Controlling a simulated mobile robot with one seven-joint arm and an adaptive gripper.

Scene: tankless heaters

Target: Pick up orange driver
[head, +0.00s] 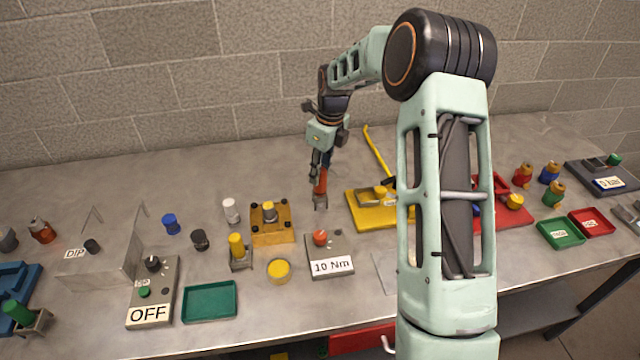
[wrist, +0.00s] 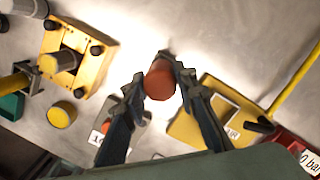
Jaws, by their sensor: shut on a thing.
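The orange driver (head: 321,184) is upright below my gripper (head: 319,172) in the head view, near the middle of the bench. A grey end shows under its orange handle. In the wrist view the driver (wrist: 160,82) is seen end-on as a red-orange cylinder between the two dark fingertips of my gripper (wrist: 159,78). My gripper is shut on its handle. I cannot tell whether its lower end touches the bench.
A grey block labelled 10 Nm (head: 332,266) with an orange-red knob stands just in front. Bare bench lies behind.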

